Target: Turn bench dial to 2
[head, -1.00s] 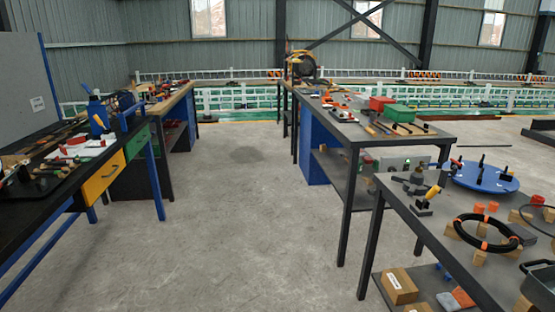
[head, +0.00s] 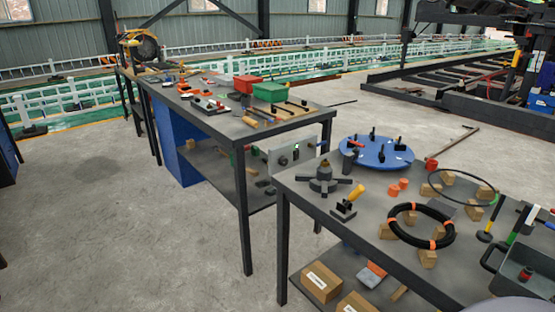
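A grey control panel (head: 304,150) stands at the end of the far bench, just behind the near table. It carries a dark round knob (head: 283,160), which may be the bench dial, and a small green light (head: 296,147). The knob's setting and any numbers are too small to read. Neither of my grippers is in view.
The near table (head: 322,211) holds a dark clamp-like fixture (head: 323,180), a yellow-handled tool (head: 347,202), a black coil (head: 393,227) on wooden blocks and a grey tray (head: 489,258). Open floor (head: 130,230) lies to the left.

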